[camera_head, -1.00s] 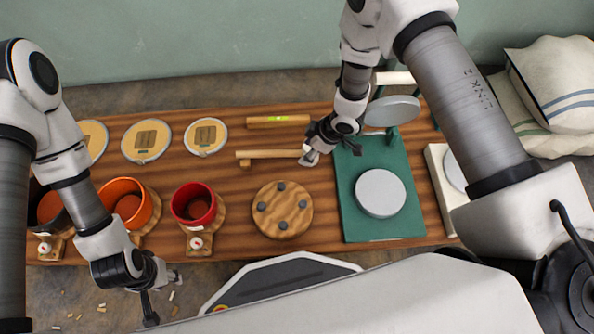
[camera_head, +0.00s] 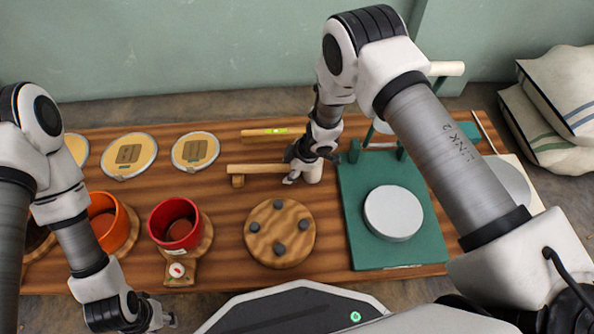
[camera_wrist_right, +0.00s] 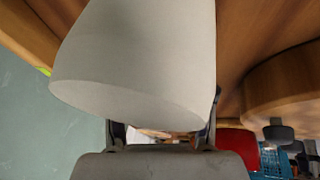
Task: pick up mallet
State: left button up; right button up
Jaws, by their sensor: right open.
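The mallet has a pale wooden handle (camera_head: 262,168) pointing left and a pale, blunt head (camera_head: 313,172) at its right end. My right gripper (camera_head: 298,175) is open at the mallet's head, fingers pointing down. In the right wrist view the mallet head (camera_wrist_right: 150,60) is large, in front of the open fingers, and hides much of what lies beyond. My left gripper (camera_head: 163,318) hangs off the bench's front edge at lower left, away from the mallet; its jaw opening is unclear.
A level-like wooden bar (camera_head: 270,135) lies just behind the mallet. A round peg board (camera_head: 280,233) is in front of it. A green stand (camera_head: 357,235) with a grey disc (camera_head: 393,213) is at right.

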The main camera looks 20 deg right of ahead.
grip_shut()
jog(key=shift+r, duration=0.1)
